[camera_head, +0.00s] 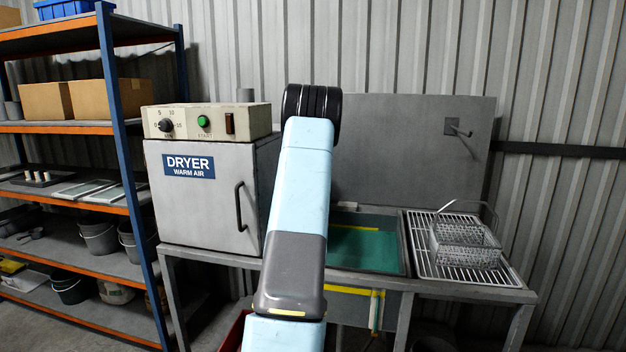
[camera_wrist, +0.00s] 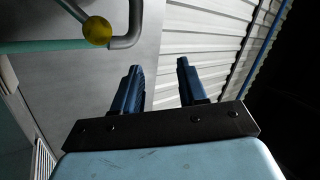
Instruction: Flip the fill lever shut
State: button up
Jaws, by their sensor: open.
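In the wrist view a round yellow knob (camera_wrist: 97,31) shows at the upper left, beside a bent grey pipe (camera_wrist: 128,30). The knob looks like the end of the fill lever, but I cannot tell its angle. My gripper (camera_wrist: 157,68) is open, with two dark blue fingers apart and nothing between them. The knob is ahead and to the left of the fingers, not touching them. In the head view my arm hides the gripper, and I cannot make out the lever there.
A green-lined basin (camera_head: 365,250) sits in the bench, with a grey backboard (camera_head: 400,140) behind. A wire basket (camera_head: 465,243) stands on a draining rack (camera_head: 430,265) to the right. A dryer (camera_head: 200,205) and a shelving unit (camera_head: 115,130) are to the left.

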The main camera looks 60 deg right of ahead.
jog(key=s+a+r, duration=0.3)
jog(key=s+a, duration=0.2)
jog(key=a, duration=0.1)
jog(key=shift+s+a+r, duration=0.2)
jog(key=shift+s+r, duration=0.1)
jog(key=shift+c, duration=0.4)
